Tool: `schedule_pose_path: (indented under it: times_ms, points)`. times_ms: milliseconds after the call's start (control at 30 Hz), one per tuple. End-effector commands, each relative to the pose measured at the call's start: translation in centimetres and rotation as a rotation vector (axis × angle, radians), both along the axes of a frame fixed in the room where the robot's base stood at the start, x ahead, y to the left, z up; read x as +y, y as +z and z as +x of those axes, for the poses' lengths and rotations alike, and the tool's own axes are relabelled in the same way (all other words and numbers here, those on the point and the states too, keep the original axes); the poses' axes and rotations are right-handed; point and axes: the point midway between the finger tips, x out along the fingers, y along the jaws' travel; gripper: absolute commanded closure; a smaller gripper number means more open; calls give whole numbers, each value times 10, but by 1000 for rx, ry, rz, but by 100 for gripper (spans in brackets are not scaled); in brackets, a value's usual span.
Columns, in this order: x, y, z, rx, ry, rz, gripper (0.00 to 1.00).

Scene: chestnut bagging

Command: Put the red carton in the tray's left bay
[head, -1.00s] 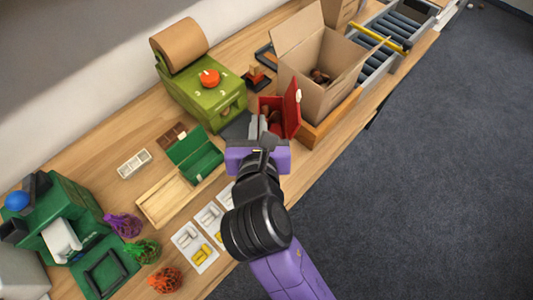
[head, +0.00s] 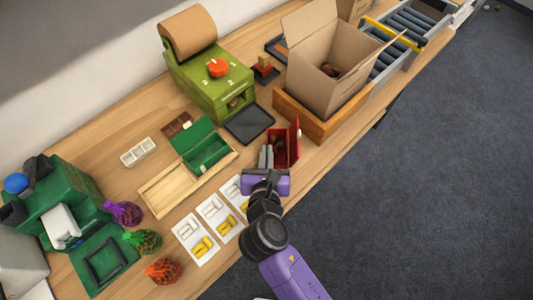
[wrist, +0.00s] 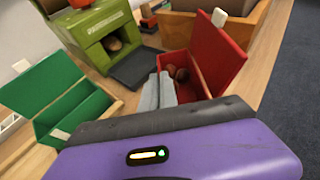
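The red carton (head: 294,143) has its lid open and chestnuts inside. It is near the table's front edge, right of the wooden tray (head: 197,191). My gripper (head: 266,157) is shut on the carton's near left wall. In the wrist view the grey fingers (wrist: 158,92) are close together at that wall of the red carton (wrist: 220,58). I cannot tell whether its base is clear of the table. The tray's left bay (head: 170,191) is empty. An open green carton (head: 208,154) stands in the right bay.
A green machine (head: 205,85) with a dark pad (head: 250,123) before it stands behind. A cardboard box (head: 328,75) in a wooden holder (head: 322,128) is to the right. Picture cards (head: 215,215) lie in front of the tray; several net bags (head: 142,241) lie left.

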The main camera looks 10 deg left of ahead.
Motion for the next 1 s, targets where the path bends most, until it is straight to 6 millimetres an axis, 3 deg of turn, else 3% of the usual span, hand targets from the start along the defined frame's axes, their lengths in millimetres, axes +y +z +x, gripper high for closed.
schedule_pose_path:
  times_ms: [433,567,1000]
  points:
    - [0,-8,0,-2,1,1,100]
    - [0,-8,0,-1,1,1,75]
    - [0,-4,-5,-1,2,0,75]
